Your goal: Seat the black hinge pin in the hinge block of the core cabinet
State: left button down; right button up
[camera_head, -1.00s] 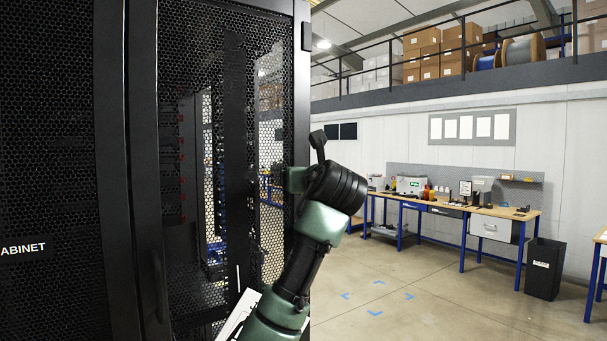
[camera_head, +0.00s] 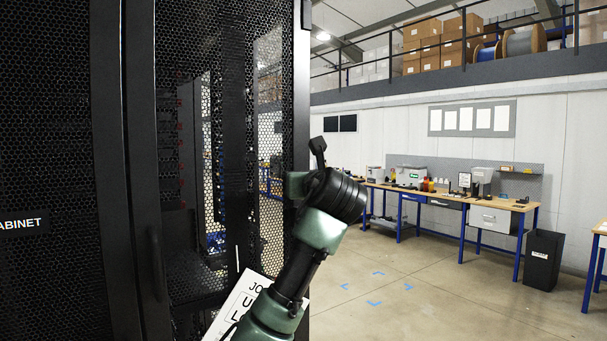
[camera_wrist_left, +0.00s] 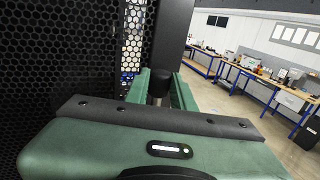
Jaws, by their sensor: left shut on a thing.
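The core cabinet (camera_head: 115,170) is black with mesh doors and fills the left of the head view. A small dark block (camera_head: 306,14) sits high on its right edge; I cannot tell whether it is the hinge block. My left arm rises from the bottom centre, with its hand (camera_head: 297,185) beside that edge. In the left wrist view, my left gripper (camera_wrist_left: 159,88) has its two green fingers shut on a dark upright cylinder, the black hinge pin (camera_wrist_left: 158,87). The pin's lower end is hidden by the hand. My right gripper is not in view.
A white printed card (camera_head: 240,305) shows behind my forearm, low by the cabinet. A door handle (camera_head: 158,262) stands out on the left. To the right the floor is open, with blue corner marks (camera_head: 376,288), a workbench (camera_head: 450,200) and a black bin (camera_head: 543,260).

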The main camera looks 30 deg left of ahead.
pick_arm(q)
jog(key=shift+f, duration=0.25)
dwell(0.3)
jog(key=shift+p, duration=0.75)
dwell(1.1)
jog(key=shift+f+b, duration=0.6)
jog(key=shift+f, duration=1.45)
jog(key=c, duration=1.1)
grip_release()
jog(key=shift+d, duration=0.1)
jog(key=shift+s, duration=0.1)
